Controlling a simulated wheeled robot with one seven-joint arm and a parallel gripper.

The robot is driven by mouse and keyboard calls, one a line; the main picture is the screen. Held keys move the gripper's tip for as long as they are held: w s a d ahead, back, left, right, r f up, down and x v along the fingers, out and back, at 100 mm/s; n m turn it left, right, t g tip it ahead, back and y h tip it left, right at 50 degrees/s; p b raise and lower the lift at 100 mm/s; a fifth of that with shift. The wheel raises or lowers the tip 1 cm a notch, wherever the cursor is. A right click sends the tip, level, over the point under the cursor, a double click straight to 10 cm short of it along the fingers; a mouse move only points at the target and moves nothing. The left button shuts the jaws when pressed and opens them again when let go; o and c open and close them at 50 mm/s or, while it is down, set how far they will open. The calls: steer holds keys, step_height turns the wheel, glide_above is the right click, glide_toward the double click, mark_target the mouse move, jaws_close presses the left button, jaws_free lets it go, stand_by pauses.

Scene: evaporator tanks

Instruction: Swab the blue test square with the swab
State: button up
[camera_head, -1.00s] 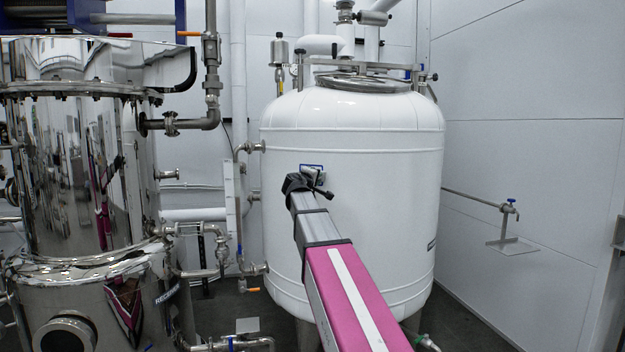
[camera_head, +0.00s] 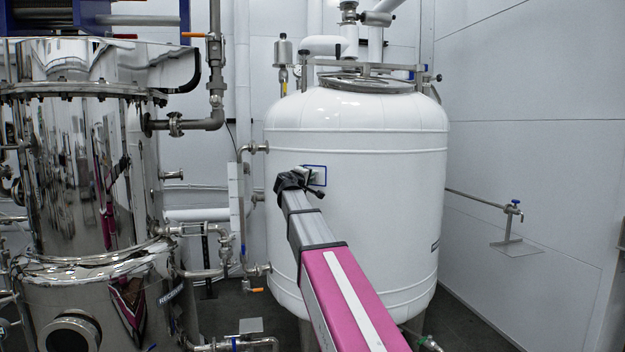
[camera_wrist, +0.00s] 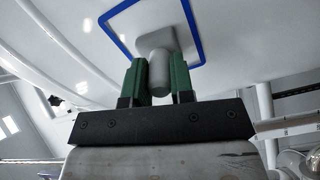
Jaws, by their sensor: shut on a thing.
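The blue test square (camera_head: 322,168) is a blue outline on the front of the white tank. In the wrist view the blue square (camera_wrist: 119,40) frames a pale patch of tank wall just past my fingertips. My gripper (camera_wrist: 158,75) has two green fingers shut on the grey, rounded handle of the swab (camera_wrist: 158,72). The swab's flat grey head (camera_wrist: 152,20) lies within the blue outline in this view; whether it touches the wall I cannot tell. In the head view my gripper (camera_head: 312,180) is at the square's lower left and partly covers it.
The white tank (camera_head: 360,220) stands against the wall. A polished steel evaporator (camera_head: 85,190) is at the left, with pipes and valves (camera_head: 215,235) between them. Some open floor (camera_head: 465,325) shows at lower right.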

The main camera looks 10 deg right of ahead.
steer(key=w+a, duration=0.2)
steer(key=a, duration=0.1)
steer(key=shift+w+a, duration=0.15)
steer(key=shift+w, duration=0.15)
steer(key=shift+s, duration=0.1)
stand_by(0.4)
steer(key=shift+v, duration=3)
steer(key=v, duration=0.3)
